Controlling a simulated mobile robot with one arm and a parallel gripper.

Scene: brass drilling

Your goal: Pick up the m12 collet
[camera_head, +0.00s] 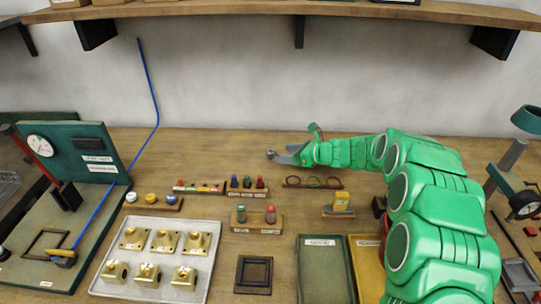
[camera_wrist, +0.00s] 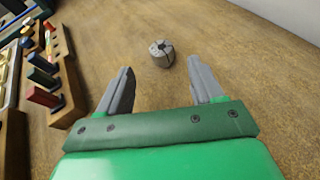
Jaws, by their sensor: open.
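The collet (camera_wrist: 161,53) is a small grey metal cylinder with slots and a centre hole. In the wrist view it stands on the wooden bench ahead of my gripper (camera_wrist: 164,78), lying between the lines of the two fingers and just beyond their tips. The gripper is open, with nothing between its grey fingers. In the head view the gripper (camera_head: 283,154) is at the back of the bench, pointing left, with the small grey collet (camera_head: 271,154) at its tips. Any marking on the collet is too small to read.
A wooden rack (camera_wrist: 64,75) with coloured pegs stands left of the gripper in the wrist view. In the head view, a tray of brass parts (camera_head: 208,270) is at front left and a green tray (camera_head: 325,285) at front centre. A shelf (camera_head: 250,9) runs above. Bench around the collet is clear.

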